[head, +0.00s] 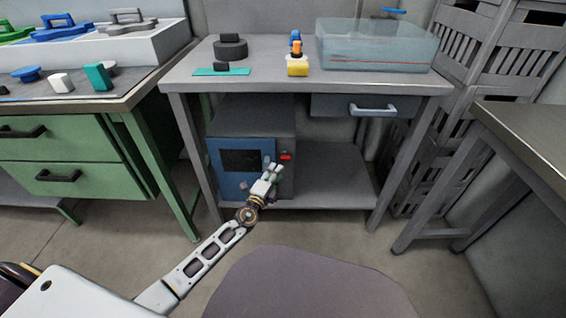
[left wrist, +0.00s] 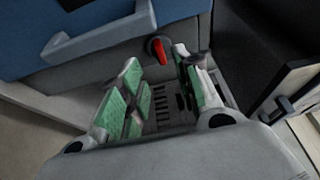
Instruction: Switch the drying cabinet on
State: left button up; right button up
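The drying cabinet (head: 252,122) is a grey box under the middle table, with a blue door (head: 226,181) and a dark window. A small red switch (head: 286,157) sits on its front, right of the door. My left gripper (head: 273,169) is in front of the cabinet, just below and left of the switch. In the left wrist view, its green-padded fingers are apart with nothing between them. The red switch (left wrist: 158,48) shows beyond the fingertips, near the gap. The door's grey handle (left wrist: 100,33) is up and left of the fingers. I cannot tell whether anything touches. My right gripper is out of view.
The table (head: 265,80) above holds a clear bin (head: 375,48), a yellow-based item (head: 297,66) and a dark reel (head: 230,50). A drawer (head: 365,106) hangs at its right. The lower shelf (head: 325,180) is bare right of the cabinet. A green bench (head: 85,160) stands left.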

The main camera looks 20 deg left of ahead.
aim_at(284, 160)
pick_arm(q)
jog(key=shift+w+d+b, duration=0.25)
jog(key=shift+w, duration=1.7)
jog(key=shift+w+d+b, duration=0.2)
jog(key=shift+w+b, duration=0.05)
jog(key=shift+w, duration=1.65)
grip_shut()
